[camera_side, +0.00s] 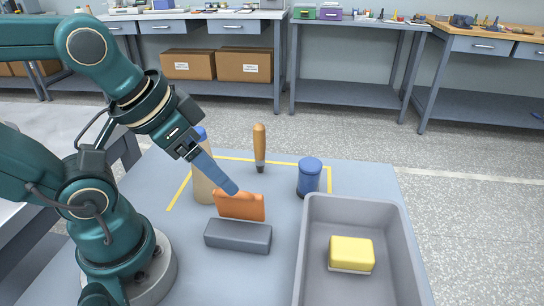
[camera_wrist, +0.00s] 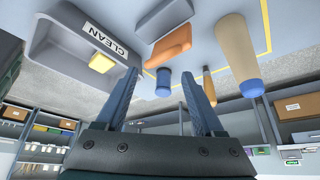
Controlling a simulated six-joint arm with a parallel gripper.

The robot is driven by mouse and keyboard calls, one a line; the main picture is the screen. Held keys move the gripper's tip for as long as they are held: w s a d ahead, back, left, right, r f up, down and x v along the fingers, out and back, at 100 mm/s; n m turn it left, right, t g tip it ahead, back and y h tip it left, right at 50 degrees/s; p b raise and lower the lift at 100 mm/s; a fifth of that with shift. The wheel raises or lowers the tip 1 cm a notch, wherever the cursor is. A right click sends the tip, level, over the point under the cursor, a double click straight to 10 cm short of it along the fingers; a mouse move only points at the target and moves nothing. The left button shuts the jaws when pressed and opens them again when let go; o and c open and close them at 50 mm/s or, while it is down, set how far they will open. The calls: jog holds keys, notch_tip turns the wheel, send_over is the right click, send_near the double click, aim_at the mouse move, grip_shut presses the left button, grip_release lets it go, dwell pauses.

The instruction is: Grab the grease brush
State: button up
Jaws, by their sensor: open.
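The likely grease brush (camera_side: 259,145) is an upright tool with an orange handle and a dark lower end, at the back of the blue-grey work surface. It also shows in the wrist view (camera_wrist: 208,84), just right of the right finger. My gripper (camera_side: 231,187) points down and to the right. Its tips overlap the top of an orange block (camera_side: 240,207) in the side view, left of and nearer than the brush. In the wrist view my gripper (camera_wrist: 160,75) has its fingers apart with nothing held between them. The brush's bristles cannot be made out.
A tan cylinder with a blue top (camera_side: 201,180) stands behind my gripper. A dark blue jar (camera_side: 309,178) stands right of the brush. A grey block (camera_side: 238,236) lies in front of the orange block. A grey tray (camera_side: 302,250), labelled CLEAN, holds a yellow block (camera_side: 351,253).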

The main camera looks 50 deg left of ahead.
notch_tip(320, 180, up, 5)
jog(key=m+g+y, duration=0.3)
jog(key=m+y, duration=1)
jog(key=m, duration=0.7)
send_over(262, 133)
jog(key=f, duration=1.1)
jog(key=shift+s+d+f, duration=0.1)
jog(key=shift+d+f, duration=0.05)
jog(key=shift+d, duration=0.1)
jog(key=shift+a+f, duration=0.1)
jog(key=shift+f, duration=0.15)
jog(key=shift+x, duration=2.5)
grip_shut()
